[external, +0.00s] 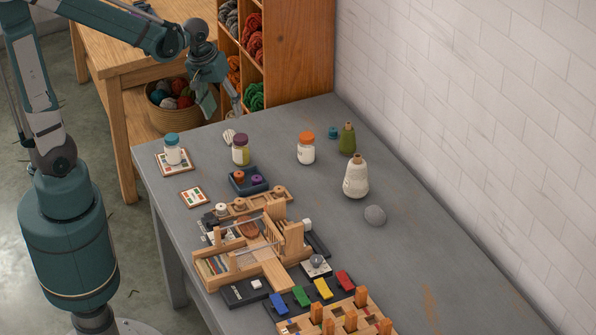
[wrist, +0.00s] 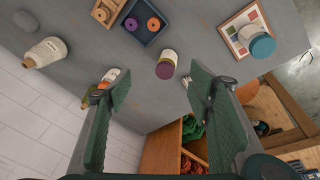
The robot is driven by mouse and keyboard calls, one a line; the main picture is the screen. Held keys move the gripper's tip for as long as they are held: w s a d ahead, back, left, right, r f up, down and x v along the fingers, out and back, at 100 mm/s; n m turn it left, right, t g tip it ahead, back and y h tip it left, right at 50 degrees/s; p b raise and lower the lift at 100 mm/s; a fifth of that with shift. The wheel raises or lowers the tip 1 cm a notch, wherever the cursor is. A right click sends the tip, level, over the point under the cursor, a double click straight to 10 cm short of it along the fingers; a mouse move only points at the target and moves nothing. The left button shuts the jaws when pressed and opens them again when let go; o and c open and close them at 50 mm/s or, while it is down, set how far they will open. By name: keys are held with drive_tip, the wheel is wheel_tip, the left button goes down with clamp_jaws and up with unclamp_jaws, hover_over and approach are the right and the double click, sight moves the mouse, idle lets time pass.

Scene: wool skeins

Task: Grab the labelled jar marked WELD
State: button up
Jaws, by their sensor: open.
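Three labelled jars stand on the grey table; I cannot read WELD on any of them. One has a purple lid and olive contents (external: 240,152), and it shows between my fingers in the wrist view (wrist: 167,62). One has a teal lid (external: 172,153) and stands on a patterned card; it is at the upper right in the wrist view (wrist: 262,45). One has an orange lid (external: 306,151); in the wrist view it is partly hidden by my left-hand finger. My gripper (external: 222,106) is open and empty, above the table's far edge, apart from the jars.
A small striped object (external: 229,136) lies near the purple-lidded jar. A dark tray with spools (external: 247,187) sits in front of it. A wooden loom (external: 255,250) fills the foreground. Shelves (external: 298,50) stand behind.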

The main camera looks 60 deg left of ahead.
sight(240, 137)
drive_tip(key=w+a+f+n+g, duration=0.1)
drive_tip(key=w+f, duration=0.1)
drive_tip(key=f, duration=0.2)
drive_tip(key=w+a+f+n, duration=0.1)
drive_tip(key=w+f+n, duration=0.1)
drive_tip(key=f, duration=0.2)
drive_tip(key=w+a+f+n+g+p, duration=0.1)
drive_tip(key=w+a+f+n, duration=0.1)
drive_tip(key=f, duration=0.2)
drive_tip(key=shift+w+a+f+g, duration=0.1)
drive_tip(key=shift+w+f+g, duration=0.1)
drive_tip(key=shift+g, duration=0.1)
drive_tip(key=shift+w+a+f+n, duration=0.15)
drive_tip(key=shift+a+f+n, duration=0.05)
drive_tip(key=shift+f+n, duration=0.35)
drive_tip(key=shift+f, duration=0.3)
drive_tip(key=shift+f, duration=0.1)
drive_tip(key=shift+f, duration=1.2)
drive_tip(key=shift+f, duration=0.1)
drive_tip(key=shift+w+f+b, duration=0.1)
drive_tip(key=shift+f+b, duration=0.6)
drive_tip(key=shift+f, duration=1.8)
